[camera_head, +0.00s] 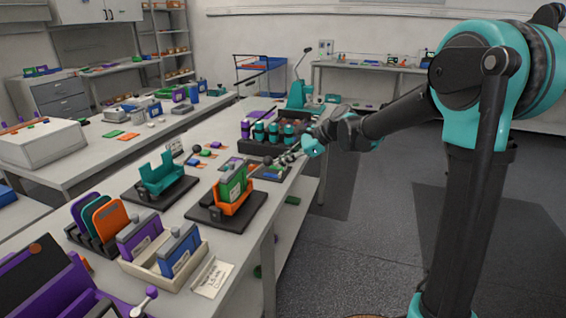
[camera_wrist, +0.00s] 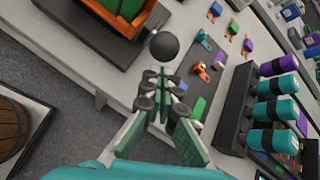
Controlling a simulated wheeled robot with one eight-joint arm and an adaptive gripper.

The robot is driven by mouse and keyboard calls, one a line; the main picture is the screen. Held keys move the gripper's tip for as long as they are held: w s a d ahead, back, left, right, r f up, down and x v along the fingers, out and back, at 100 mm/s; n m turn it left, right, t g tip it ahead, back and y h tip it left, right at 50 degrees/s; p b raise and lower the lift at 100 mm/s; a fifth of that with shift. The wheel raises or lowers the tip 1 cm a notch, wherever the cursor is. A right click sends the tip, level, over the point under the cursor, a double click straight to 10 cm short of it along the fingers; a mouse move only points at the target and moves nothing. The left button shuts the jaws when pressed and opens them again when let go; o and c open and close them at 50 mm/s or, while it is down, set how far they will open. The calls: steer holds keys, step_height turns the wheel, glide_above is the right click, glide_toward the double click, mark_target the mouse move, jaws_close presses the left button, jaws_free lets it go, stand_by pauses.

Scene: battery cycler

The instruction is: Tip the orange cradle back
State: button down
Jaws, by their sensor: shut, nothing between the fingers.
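The orange cradle (camera_head: 236,208) stands on a black base plate (camera_head: 207,215) on the near bench. It holds a green and grey block (camera_head: 233,185). In the wrist view the orange cradle (camera_wrist: 141,28) is at the top left, partly cut off. A black ball knob (camera_wrist: 163,46) shows beside it, just beyond my fingertips; its link to the cradle cannot be made out. My gripper (camera_wrist: 163,76) is shut and empty, pointing at the knob. Whether they touch is unclear. In the head view my gripper (camera_head: 286,158) is right of and behind the cradle.
A teal cradle (camera_head: 160,177) stands to the left on its own plate. A dark rack of teal cylinders (camera_head: 273,132) stands behind. A holder of colored plates (camera_head: 100,222) and a cream tray (camera_head: 190,270) lie in front.

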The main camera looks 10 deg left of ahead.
steer(key=shift+a+r, duration=0.1)
steer(key=shift+a+r+h, duration=0.1)
steer(key=shift+r+h, duration=0.1)
steer(key=shift+h, duration=0.1)
steer(key=shift+a+r, duration=0.15)
steer(key=w+a+r+h, duration=0.1)
steer(key=a+h, duration=0.3)
steer(key=a, duration=0.5)
steer(key=w+a+r+g+h, duration=0.1)
steer(key=a+h, duration=0.3)
steer(key=a, duration=0.6)
steer(key=shift+w+a+r+m+h, duration=0.15)
steer(key=shift+w+r+m+h, duration=0.2)
steer(key=shift+r, duration=0.2)
stand_by(1.2)
steer(key=shift+a+f, duration=0.15)
stand_by(0.4)
